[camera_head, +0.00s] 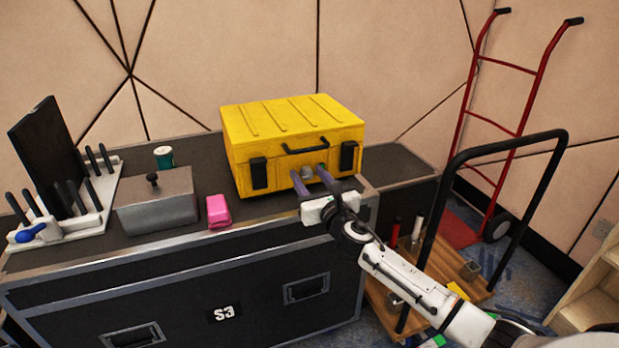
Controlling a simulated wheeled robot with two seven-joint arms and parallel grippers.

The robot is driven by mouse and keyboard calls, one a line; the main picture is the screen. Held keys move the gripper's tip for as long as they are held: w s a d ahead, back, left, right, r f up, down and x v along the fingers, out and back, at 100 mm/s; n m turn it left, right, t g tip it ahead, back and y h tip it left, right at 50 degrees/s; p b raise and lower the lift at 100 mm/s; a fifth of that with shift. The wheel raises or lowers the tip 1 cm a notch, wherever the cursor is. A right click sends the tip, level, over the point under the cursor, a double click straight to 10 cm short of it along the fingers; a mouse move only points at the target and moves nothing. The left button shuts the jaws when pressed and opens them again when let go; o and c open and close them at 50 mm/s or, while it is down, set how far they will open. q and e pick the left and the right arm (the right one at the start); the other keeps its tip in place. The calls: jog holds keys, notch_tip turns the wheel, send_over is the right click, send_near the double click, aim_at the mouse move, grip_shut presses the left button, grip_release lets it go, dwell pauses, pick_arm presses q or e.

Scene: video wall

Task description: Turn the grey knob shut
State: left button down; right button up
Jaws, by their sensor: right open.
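A yellow case (291,133) stands closed on the black flight case (270,213), with two black latches and a black handle on its front. A small grey knob (307,173) shows on the case front, below the handle. My right gripper (309,178) reaches in from the lower right. Its two purple fingers are apart, one on each side of the knob, close to the case front. I cannot tell whether they touch the knob, and part of it may be hidden. My left gripper is not in view.
A pink block (218,211), a grey lidded box (157,203), a green-and-white small tin (163,157) and a tool stand (66,205) stand left of the yellow case. A trolley with a black handle (508,147) and a red hand truck (497,127) stand at the right.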

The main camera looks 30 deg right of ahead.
jog(key=shift+c, duration=0.4)
jog(key=c, duration=0.9)
jog(key=shift+c, duration=0.2)
jog(key=shift+m, duration=0.4)
jog(key=m, duration=0.3)
jog(key=shift+d+m, duration=0.1)
jog(key=shift+m, duration=0.2)
jog(key=m, duration=0.4)
jog(key=shift+m, duration=0.3)
jog(key=m, duration=0.4)
jog(key=shift+p, duration=0.3)
jog(key=shift+d+f+m, duration=0.1)
jog(key=shift+f+m, duration=0.05)
jog(key=shift+m, duration=2.35)
jog(key=shift+s, duration=0.1)
